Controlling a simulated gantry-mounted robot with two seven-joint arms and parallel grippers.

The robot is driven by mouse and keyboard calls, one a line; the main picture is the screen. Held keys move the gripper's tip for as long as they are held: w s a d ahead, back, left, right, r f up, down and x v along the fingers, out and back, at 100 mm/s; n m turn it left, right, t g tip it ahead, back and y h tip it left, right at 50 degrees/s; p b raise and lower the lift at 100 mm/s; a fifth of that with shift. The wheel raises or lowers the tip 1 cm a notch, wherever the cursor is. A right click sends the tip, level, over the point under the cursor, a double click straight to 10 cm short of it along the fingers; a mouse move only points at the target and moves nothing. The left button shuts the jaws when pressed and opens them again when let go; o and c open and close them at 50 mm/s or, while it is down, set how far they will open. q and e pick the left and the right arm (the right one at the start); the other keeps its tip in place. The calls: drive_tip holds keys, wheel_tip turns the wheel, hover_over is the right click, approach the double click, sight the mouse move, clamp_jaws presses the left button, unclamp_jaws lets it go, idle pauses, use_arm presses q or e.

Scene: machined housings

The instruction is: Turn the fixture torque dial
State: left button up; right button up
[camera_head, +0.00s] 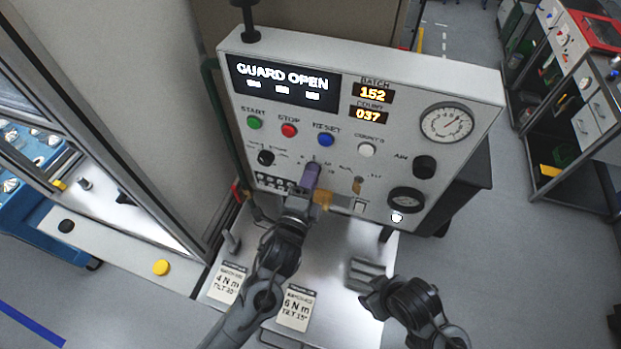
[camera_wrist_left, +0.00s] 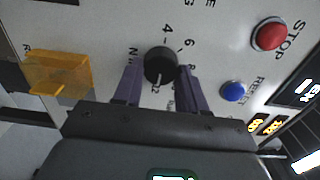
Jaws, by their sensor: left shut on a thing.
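The torque dial (camera_wrist_left: 160,64) is a round black knob on the pale panel, with numerals such as 4, 6 and 8 around it. A light mark shows at its lower edge in the wrist view, close to a numeral ending in 2. My left gripper (camera_wrist_left: 158,84) has its purple fingers on both sides of the knob and is shut on it. In the head view the left gripper (camera_head: 311,174) covers most of the dial. My right gripper (camera_head: 371,290) is low over the metal table, and its jaws are not clear.
Green, red and blue buttons (camera_head: 326,140) sit above the dial. A black knob (camera_head: 265,158) is to its left and an orange guard (camera_wrist_left: 58,75) is beside it. The display (camera_head: 283,82) reads GUARD OPEN. Cards (camera_head: 296,307) reading 4 N m and 6 N m lie on the table.

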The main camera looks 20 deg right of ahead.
idle(0.3)
use_arm(q)
drive_tip(key=o, duration=1)
drive_tip(key=shift+b+v, duration=1.35)
drive_tip(key=shift+v, duration=4.1)
